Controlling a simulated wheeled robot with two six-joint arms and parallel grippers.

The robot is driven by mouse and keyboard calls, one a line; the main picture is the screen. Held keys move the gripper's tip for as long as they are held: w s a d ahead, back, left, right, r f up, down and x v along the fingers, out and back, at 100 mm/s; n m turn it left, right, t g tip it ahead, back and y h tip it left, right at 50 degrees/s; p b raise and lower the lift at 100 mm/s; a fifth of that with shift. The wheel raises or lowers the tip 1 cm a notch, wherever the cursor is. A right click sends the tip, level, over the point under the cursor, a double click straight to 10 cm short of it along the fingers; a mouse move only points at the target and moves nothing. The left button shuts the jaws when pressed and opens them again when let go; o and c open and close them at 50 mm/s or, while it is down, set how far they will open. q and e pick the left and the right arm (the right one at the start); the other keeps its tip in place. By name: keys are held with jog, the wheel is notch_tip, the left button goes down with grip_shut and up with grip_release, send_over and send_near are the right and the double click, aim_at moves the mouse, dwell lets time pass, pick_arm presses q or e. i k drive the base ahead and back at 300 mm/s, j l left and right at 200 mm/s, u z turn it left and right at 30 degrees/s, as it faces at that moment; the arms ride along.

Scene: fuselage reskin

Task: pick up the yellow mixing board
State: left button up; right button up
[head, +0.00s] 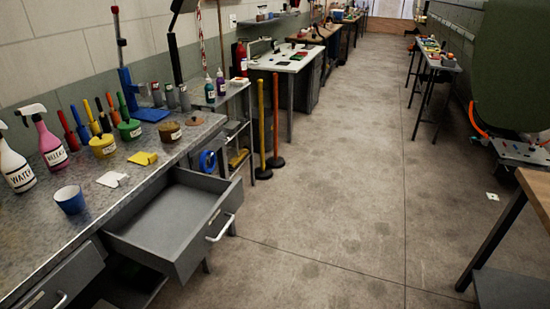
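A small flat yellow piece (143,158), which looks like the yellow mixing board, lies on the grey speckled workbench (40,230) at the left, near its front edge. A similar flat white piece (112,179) lies to its left and nearer to me. A yellow tub (102,146) stands just behind the yellow piece. Neither of my grippers shows in the head view.
An open, empty drawer (180,225) juts out below the yellow piece. A blue cup (70,199), spray bottles (48,140), a green tub (130,130) and a brown tub (170,131) stand on the bench.

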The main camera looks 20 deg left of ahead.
aim_at(142, 158)
jog(key=u, duration=1.4)
jog(key=i, duration=0.1)
